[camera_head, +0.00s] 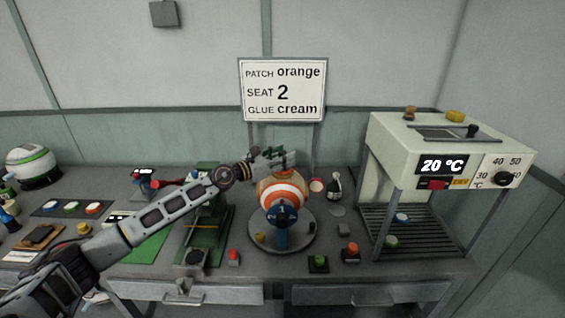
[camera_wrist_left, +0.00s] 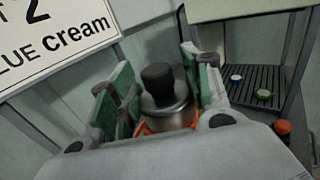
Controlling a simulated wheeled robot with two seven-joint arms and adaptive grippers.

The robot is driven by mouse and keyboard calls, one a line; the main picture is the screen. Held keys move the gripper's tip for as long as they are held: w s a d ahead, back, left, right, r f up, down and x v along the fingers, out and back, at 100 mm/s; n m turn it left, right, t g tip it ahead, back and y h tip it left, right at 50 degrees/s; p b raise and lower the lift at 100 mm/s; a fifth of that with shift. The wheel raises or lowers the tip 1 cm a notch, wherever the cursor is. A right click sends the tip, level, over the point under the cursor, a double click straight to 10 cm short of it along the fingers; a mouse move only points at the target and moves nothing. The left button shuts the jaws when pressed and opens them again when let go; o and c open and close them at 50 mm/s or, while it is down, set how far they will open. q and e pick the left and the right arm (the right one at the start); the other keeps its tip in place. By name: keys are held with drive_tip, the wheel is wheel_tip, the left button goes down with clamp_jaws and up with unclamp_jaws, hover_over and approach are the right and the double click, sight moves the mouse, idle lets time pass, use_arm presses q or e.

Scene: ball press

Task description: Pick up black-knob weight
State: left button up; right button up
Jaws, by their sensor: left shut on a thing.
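The black-knob weight (camera_wrist_left: 166,108) shows in the left wrist view as a grey metal cylinder with a black knob on top. It stands between the green-padded fingers of my left gripper (camera_wrist_left: 160,95), which is shut on it. In the head view my left gripper (camera_head: 280,160) is just above the orange-and-white ball (camera_head: 283,191). There the weight is hard to make out behind the fingers. Orange shows under the weight in the wrist view; I cannot tell whether the two touch. My right gripper is not in view.
The ball sits on a round grey stand (camera_head: 297,240). A green press-like frame (camera_head: 207,225) stands to its left, and a cream oven (camera_head: 385,140) with a rack to its right. Small buttons, including a red one (camera_head: 234,257), line the front. A sign (camera_head: 283,90) stands behind.

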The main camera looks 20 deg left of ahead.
sight(282, 151)
use_arm(q)
drive_tip(key=shift+r, duration=0.2)
drive_tip(key=shift+r+p, duration=0.35)
drive_tip(key=shift+r, duration=0.35)
clamp_jaws()
wheel_tip(282, 151, up, 7)
drive_tip(key=p, duration=0.3)
drive_tip(key=shift+f, duration=0.2)
drive_tip(key=shift+r+p, duration=0.5)
drive_tip(key=shift+r, duration=0.4)
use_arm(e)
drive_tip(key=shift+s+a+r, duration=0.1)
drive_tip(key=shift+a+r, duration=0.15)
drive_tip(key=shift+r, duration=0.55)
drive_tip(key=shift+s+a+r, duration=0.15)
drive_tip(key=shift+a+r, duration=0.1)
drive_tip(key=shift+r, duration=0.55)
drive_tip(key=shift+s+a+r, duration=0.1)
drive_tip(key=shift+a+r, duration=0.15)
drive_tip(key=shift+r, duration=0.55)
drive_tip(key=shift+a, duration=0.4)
